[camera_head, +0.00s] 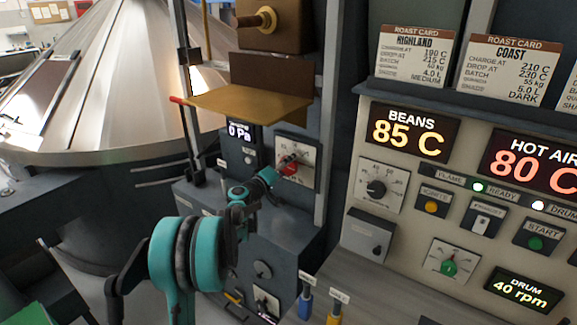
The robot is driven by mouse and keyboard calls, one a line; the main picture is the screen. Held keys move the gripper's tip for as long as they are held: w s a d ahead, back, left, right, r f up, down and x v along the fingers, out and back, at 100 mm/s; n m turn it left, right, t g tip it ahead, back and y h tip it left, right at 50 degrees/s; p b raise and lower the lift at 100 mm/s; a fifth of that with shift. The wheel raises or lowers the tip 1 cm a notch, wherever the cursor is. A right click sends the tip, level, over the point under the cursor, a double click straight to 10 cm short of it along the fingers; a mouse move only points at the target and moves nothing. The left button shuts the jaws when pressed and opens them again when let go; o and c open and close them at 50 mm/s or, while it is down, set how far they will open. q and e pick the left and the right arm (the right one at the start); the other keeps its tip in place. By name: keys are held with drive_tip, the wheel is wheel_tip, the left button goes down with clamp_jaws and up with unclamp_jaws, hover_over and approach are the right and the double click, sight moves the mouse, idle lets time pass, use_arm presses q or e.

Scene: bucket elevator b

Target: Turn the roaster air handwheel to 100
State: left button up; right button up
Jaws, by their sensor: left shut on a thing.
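A pale dial plate (305,150) sits on the dark panel in the middle of the view, under the brass tray. A small red handwheel (290,169) shows in front of this plate. My left gripper (281,170) reaches it from the lower left and is shut on it. The gripper hides part of the wheel and of the dial, so I cannot read the setting. Left of the dial, a small display (239,131) reads 0 Pa. My right gripper is not in view.
The brass tray (250,104) juts out just above my left gripper. A large metal cone (105,80) stands on the left. On the right, a control panel shows a beans display (412,132) at 85 C and a hot air display (530,165) at 80 C.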

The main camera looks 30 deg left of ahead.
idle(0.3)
use_arm(q)
drive_tip(key=o, duration=1.2)
drive_tip(key=s, duration=0.8)
drive_tip(key=s+a, duration=0.1)
drive_tip(key=s, duration=0.3)
